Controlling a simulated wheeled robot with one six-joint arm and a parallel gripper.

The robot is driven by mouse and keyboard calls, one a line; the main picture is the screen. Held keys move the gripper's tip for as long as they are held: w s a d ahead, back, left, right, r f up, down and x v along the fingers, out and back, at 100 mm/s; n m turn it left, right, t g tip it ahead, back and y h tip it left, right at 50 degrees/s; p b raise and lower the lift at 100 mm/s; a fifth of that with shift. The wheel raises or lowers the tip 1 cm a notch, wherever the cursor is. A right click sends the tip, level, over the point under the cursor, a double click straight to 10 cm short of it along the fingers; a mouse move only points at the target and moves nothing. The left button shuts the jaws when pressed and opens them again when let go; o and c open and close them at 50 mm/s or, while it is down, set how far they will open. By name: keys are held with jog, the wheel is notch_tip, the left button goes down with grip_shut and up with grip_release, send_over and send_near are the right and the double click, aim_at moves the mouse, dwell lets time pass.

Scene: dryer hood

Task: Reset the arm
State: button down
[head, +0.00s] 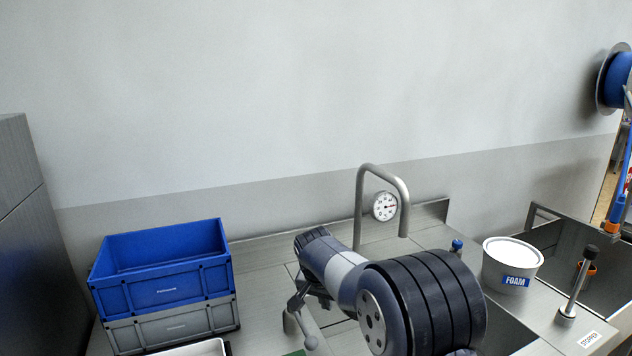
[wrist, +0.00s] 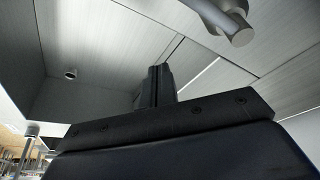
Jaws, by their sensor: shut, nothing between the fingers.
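My arm reaches in from the lower right of the head view, with its large dark ringed joint in front of the steel counter. My gripper shows in the wrist view (wrist: 157,82) as dark fingers close together, shut and empty, standing beyond the black bar of its mount. In the head view, its fingertips are hard to make out beneath the wrist. Grey metal panels lie beyond the fingers in the wrist view, and I see no contact with them.
A blue crate (head: 165,286) sits on a grey crate (head: 180,328) at left. A curved tap (head: 359,205) and a dial gauge (head: 384,206) stand behind my arm. A FOAM tub (head: 511,268), a stopper rod (head: 577,285) and a sink are at right. Open space lies above the counter.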

jog(key=w+a+n+y+p, duration=0.1)
jog(key=w+n+y+p, duration=0.2)
jog(key=w+n, duration=0.3)
jog(key=shift+w+n, duration=0.2)
jog(key=shift+n, duration=1.1)
